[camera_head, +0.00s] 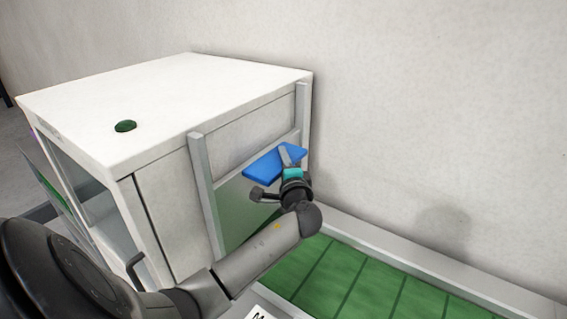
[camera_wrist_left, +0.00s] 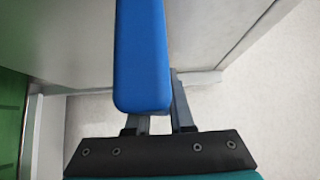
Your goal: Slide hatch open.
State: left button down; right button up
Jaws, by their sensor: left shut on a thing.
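The hatch (camera_head: 232,202) is a grey panel between two upright rails on the side of a white cabinet (camera_head: 200,90). A blue handle (camera_head: 262,168) sticks out near the hatch's top edge. My left gripper (camera_head: 289,156) is shut on the blue handle at its right end. In the left wrist view the handle (camera_wrist_left: 143,55) runs up from the fingers (camera_wrist_left: 158,118), which partly lie behind it. The lower part of the hatch looks greenish; I cannot tell whether this is reflection. My right gripper is not in view.
A green segmented surface (camera_head: 350,275) with a pale raised border (camera_head: 400,262) lies below right of the cabinet, along the wall. A dark green round button (camera_head: 125,126) sits on the cabinet top. The space right of my left gripper is clear up to the wall.

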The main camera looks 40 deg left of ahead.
pick_arm(q)
jog(key=shift+r+p, duration=1.85)
jog(key=shift+r, duration=1.3)
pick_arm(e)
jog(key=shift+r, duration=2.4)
pick_arm(q)
jog(key=c, duration=0.8)
grip_release()
jog(key=shift+d+f, duration=0.1)
jog(key=shift+b+v, duration=1.15)
jog(key=shift+v, duration=6.4)
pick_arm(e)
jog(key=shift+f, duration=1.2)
pick_arm(q)
jog(key=shift+d, duration=0.1)
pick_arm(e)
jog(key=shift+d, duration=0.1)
